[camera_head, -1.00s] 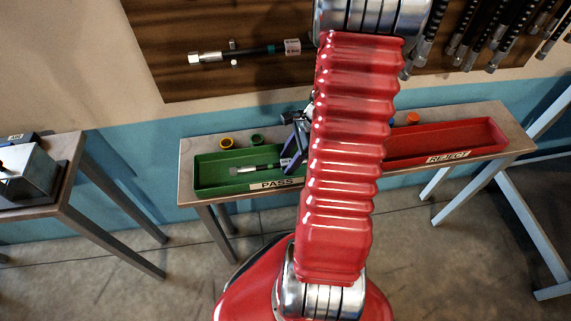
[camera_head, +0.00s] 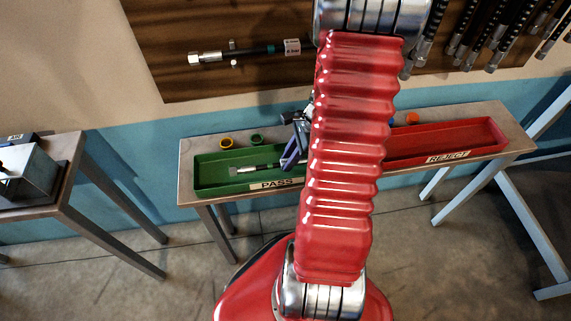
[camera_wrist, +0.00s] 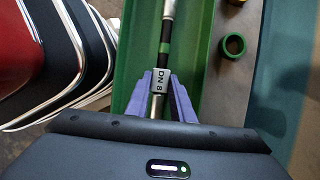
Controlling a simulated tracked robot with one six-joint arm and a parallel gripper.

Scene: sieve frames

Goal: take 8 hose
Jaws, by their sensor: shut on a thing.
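In the head view the hose's silver end and dark body (camera_head: 249,169) show inside the PASS tray (camera_head: 208,185). My gripper (camera_head: 292,150) is at the right part of that tray, partly hidden by my red arm.
A red REJECT tray (camera_head: 462,143) stands on the same bench, to the right. Yellow, green and orange rings (camera_head: 226,142) lie behind the trays. Another hose (camera_head: 240,53) hangs on the brown board, with several more at the upper right. A side table (camera_head: 70,170) stands left.

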